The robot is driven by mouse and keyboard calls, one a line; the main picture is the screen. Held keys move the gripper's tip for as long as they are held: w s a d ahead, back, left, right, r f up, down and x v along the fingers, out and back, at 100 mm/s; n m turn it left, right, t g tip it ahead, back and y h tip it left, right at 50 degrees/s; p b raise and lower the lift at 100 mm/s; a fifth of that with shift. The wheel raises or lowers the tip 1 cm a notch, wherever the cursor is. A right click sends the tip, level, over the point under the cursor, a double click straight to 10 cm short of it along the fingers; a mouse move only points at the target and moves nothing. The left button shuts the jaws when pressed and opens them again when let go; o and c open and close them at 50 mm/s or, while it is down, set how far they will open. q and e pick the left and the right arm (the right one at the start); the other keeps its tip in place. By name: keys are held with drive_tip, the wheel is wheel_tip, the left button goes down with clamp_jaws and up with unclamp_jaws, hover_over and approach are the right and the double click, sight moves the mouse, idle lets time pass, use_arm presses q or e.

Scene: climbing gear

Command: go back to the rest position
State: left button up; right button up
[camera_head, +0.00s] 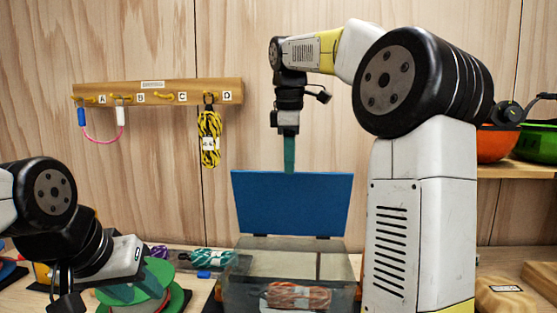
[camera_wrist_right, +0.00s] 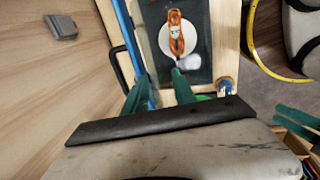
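My right gripper (camera_head: 289,155) hangs fingers down at the top edge of the raised blue lid (camera_head: 292,203), which hides the fingertips. In the right wrist view its green fingers (camera_wrist_right: 158,92) are apart, with the blue lid edge (camera_wrist_right: 125,35) near them. I cannot tell whether they touch it. The box (camera_head: 245,288) below the lid holds an orange-brown coiled rope (camera_head: 298,296), also in the right wrist view (camera_wrist_right: 176,35). My left gripper (camera_head: 125,292) is low at the left, in front of a green spool (camera_head: 160,275); its opening is unclear.
A wooden rack (camera_head: 180,90) on the wall carries a yellow-black rope (camera_head: 209,140) and a pink sling (camera_head: 100,138). A teal rope (camera_head: 212,258) lies left of the box.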

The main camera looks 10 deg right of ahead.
drive_tip(key=shift+s, duration=0.15)
drive_tip(key=s+a+f+m+t+y, duration=0.1)
drive_tip(key=s+f+m+t, duration=0.1)
drive_tip(key=s+f+m, duration=0.5)
drive_tip(key=s+a+f+m+t+y, duration=0.1)
drive_tip(key=s+f+m, duration=0.6)
drive_tip(key=s, duration=0.8)
wheel_tip(320, 180, down, 2)
drive_tip(key=shift+f+t+y, duration=0.1)
drive_tip(key=shift+t+y, duration=0.3)
drive_tip(key=shift+t, duration=0.1)
